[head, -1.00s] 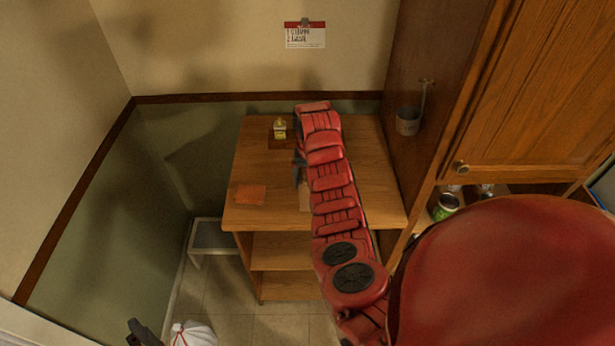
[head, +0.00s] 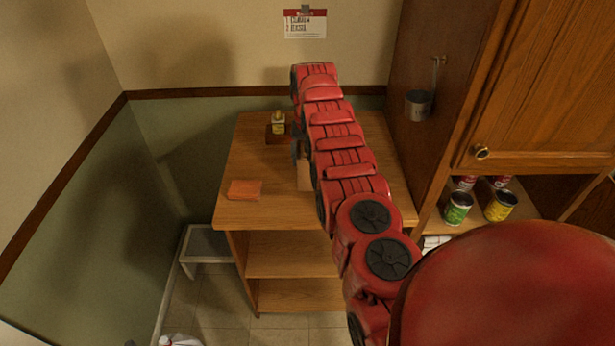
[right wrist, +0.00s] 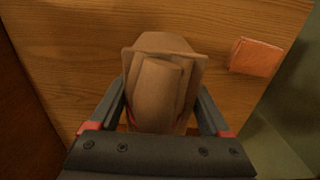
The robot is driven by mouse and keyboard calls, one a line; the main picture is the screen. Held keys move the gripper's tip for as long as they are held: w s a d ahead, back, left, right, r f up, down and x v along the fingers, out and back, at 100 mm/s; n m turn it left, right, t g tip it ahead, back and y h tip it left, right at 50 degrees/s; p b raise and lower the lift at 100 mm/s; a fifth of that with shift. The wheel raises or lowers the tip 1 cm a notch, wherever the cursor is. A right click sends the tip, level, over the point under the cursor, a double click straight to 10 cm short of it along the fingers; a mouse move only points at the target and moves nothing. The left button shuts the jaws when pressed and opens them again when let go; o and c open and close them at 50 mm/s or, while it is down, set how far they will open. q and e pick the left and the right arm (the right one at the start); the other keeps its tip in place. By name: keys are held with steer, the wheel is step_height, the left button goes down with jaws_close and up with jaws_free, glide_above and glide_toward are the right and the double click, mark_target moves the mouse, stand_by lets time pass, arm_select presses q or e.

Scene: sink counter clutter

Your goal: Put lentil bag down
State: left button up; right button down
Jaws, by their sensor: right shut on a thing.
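The lentil bag is a tan-brown packet (right wrist: 158,90) between the fingers of my right gripper (right wrist: 160,112) in the right wrist view. My right gripper is shut on it, over the wooden counter top (right wrist: 70,40). In the head view the right gripper (head: 299,150) is mostly hidden behind my red arm, and only a small tan part of the bag (head: 304,175) shows. I cannot tell whether the bag's underside touches the wood. My left gripper cannot be made out.
An orange-brown flat block (head: 245,189) lies near the counter's left front edge. A small yellow-labelled bottle (head: 278,123) stands at the back left. Cans (head: 458,208) sit on a shelf at right, and a metal cup (head: 418,104) hangs on the cabinet side.

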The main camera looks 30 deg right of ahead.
step_height(320, 180, down, 4)
steer(key=shift+r+b, duration=0.25)
steer(key=shift+b, duration=0.05)
steer(key=shift+f, duration=0.1)
jaws_free()
steer(key=shift+a, duration=0.1)
steer(key=shift+r, duration=0.2)
